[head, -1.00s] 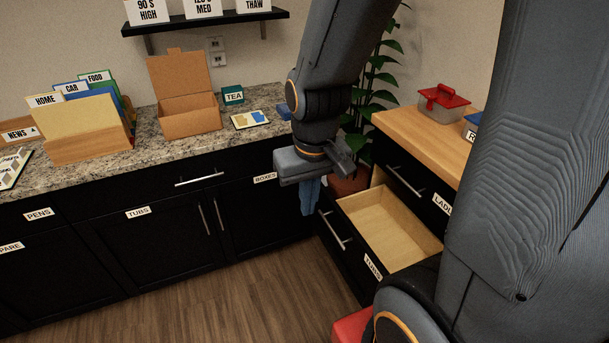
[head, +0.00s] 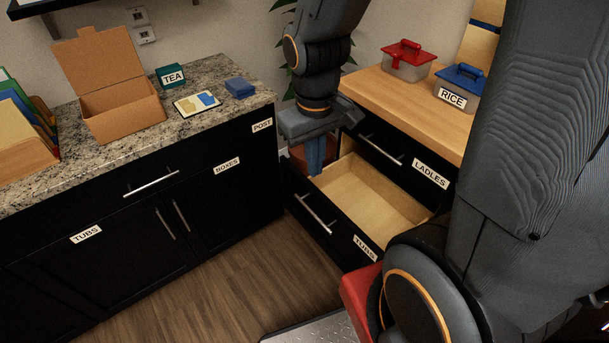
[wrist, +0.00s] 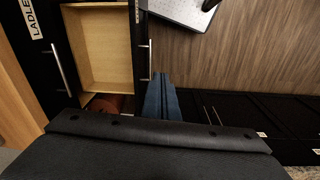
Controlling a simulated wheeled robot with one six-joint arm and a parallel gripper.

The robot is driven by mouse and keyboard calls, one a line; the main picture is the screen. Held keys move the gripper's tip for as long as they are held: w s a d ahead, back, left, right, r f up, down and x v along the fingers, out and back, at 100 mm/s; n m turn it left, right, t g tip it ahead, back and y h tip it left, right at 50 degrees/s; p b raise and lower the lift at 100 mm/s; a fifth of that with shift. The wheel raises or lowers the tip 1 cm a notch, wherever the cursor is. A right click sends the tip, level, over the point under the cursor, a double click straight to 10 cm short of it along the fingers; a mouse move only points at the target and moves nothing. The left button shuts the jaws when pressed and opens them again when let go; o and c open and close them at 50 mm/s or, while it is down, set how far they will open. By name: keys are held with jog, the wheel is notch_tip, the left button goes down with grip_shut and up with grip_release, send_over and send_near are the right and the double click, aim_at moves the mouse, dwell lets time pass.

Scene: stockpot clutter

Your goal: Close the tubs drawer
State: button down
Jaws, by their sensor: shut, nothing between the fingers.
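The open drawer (head: 372,195) in the right-hand black cabinet is pulled well out, and its pale wooden inside looks empty. Its black front has a bar handle (head: 316,214) and a label (head: 365,248) that seems to read TUBS. In the wrist view, the drawer's inside (wrist: 105,50) is left of the fingers and its handle (wrist: 150,60) is just above the fingertips. My gripper (head: 318,170) is shut and empty, its blue fingers pointing down by the far end of the drawer front. In the wrist view, the fingers (wrist: 160,80) are on the outer side of the front; contact is unclear.
A closed LADLES drawer (head: 395,155) is above the open one. The wooden top holds a red-lidded tub (head: 408,62) and a blue-lidded RICE tub (head: 459,88). A black counter, also bearing a TUBS label (head: 87,234), stands left. A plant pot (wrist: 105,103) is behind the drawer. The wooden floor (head: 235,270) is clear.

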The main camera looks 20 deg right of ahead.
jog(key=w+a+f+n+t+h+b, duration=0.1)
jog(key=w+a+f+n+h+b, duration=0.35)
jog(key=w+f+n, duration=0.45)
jog(key=w+a+f+n+t+h+b, duration=0.1)
jog(key=w+a+f+n+h+b, duration=0.4)
jog(key=w+f+n, duration=0.4)
jog(key=n, duration=0.1)
send_near(299, 179)
notch_tip(299, 179, down, 3)
jog(key=d, duration=0.2)
jog(key=d+y, duration=0.1)
jog(key=shift+w+d, duration=0.2)
jog(key=shift+w, duration=0.15)
jog(key=shift+w+d+f, duration=0.1)
jog(key=shift+w+d, duration=0.1)
jog(key=shift+d, duration=0.25)
